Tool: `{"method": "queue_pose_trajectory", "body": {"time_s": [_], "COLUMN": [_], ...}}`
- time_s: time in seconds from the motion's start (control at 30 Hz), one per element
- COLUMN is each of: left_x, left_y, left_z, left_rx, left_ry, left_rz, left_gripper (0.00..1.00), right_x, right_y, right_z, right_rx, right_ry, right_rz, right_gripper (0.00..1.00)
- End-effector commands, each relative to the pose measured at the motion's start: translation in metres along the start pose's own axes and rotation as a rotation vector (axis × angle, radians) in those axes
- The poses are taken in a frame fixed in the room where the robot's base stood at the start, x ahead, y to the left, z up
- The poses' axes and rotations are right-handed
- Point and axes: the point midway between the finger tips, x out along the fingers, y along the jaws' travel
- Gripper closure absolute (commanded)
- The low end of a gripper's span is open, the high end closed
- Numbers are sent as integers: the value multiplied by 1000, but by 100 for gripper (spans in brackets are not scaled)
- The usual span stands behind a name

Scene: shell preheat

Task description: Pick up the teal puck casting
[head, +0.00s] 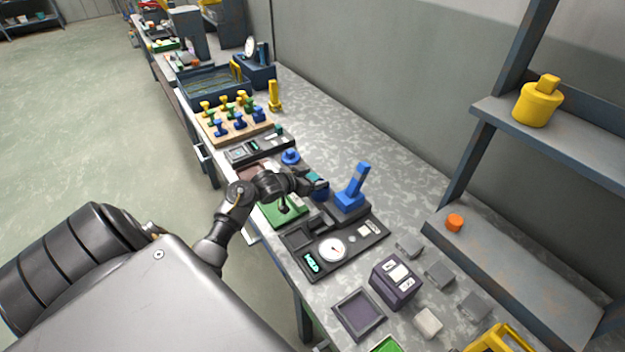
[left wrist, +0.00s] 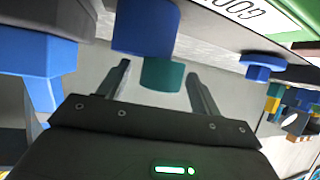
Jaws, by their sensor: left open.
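The teal puck casting (left wrist: 162,76) shows in the left wrist view between the two fingers of my left gripper (left wrist: 162,84), with a visible gap on each side. It sits right against a blue cylindrical part (left wrist: 146,28). In the head view a bit of teal (head: 315,177) shows beside my left gripper (head: 308,184), mostly hidden by the hand, with blue just below it. My left gripper is open and low over the bench. How deep the puck lies between the fingers cannot be told. My right gripper is not in view.
A blue upright handle on a block (head: 351,194) stands close to the right of my left gripper. A blue knob-like part (head: 291,156) is behind it. A black gauge panel (head: 347,262) and a purple box (head: 396,282) lie nearer. A shelf rack (head: 525,255) stands right.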

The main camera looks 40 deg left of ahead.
Motion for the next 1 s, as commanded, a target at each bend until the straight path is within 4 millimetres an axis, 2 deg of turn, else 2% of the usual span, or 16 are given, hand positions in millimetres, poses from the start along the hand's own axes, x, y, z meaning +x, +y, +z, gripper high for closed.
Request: {"method": "queue_pose_trajectory", "body": {"time_s": [0.2, 0.6, 0.63, 0.87, 1.0], "left_x": [1, 0, 0, 0, -4], "left_y": [0, 0, 0, 0, -1], "left_z": [0, 0, 0, -2, -9], "left_rx": [1, 1, 1, 1, 4], "left_ry": [0, 1, 1, 1, 3], "left_rz": [0, 0, 0, 0, 0], "left_gripper": [35, 88, 90, 90, 90], "right_x": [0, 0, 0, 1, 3], "right_y": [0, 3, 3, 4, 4], "right_z": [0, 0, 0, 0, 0], "right_rx": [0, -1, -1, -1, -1], "right_ry": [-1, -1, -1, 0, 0], "right_rz": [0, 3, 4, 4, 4], "right_gripper": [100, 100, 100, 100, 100]}}
